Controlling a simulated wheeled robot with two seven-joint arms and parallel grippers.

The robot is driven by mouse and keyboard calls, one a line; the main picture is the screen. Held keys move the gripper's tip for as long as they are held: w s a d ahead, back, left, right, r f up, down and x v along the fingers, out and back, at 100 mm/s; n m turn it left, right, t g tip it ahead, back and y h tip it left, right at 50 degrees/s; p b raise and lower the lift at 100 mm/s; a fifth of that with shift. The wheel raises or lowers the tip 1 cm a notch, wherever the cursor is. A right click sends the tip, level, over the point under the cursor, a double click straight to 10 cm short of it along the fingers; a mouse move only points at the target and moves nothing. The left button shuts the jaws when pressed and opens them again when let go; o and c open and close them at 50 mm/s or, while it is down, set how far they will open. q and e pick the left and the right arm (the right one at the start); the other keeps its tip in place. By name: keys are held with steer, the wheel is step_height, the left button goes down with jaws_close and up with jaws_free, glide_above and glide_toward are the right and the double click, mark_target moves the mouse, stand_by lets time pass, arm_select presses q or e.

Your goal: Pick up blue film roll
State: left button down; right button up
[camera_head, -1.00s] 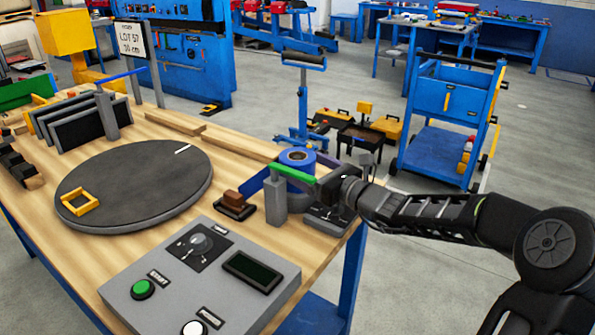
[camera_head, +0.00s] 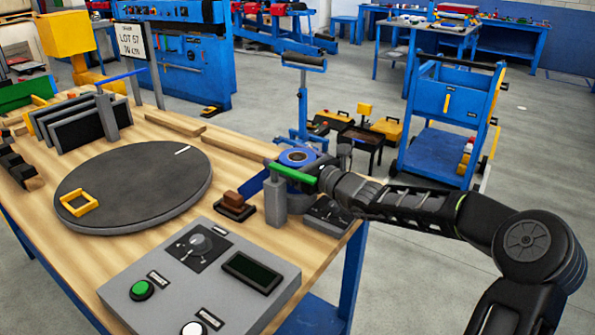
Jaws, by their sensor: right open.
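The blue film roll (camera_head: 297,157) stands at the right end of the wooden table, with its ring-shaped top facing up. A grey post with a green bar (camera_head: 291,172) stands in front of it and hides part of its side. My right gripper (camera_head: 305,168) is at the roll, coming in from the right. Its jaws are open and seem to lie around or beside the roll. The fingertips are partly hidden, so I cannot tell whether they touch it. My left gripper is not in view.
A grey control box (camera_head: 200,275) with buttons fills the table's front. A dark round turntable (camera_head: 140,185) lies to the left. A brown-handled block (camera_head: 234,206) sits near the roll. A dark device (camera_head: 328,216) lies below my right wrist. Wooden strips (camera_head: 175,124) lie along the back edge.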

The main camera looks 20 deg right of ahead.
steer(key=shift+c, duration=0.3)
steer(key=c, duration=1.2)
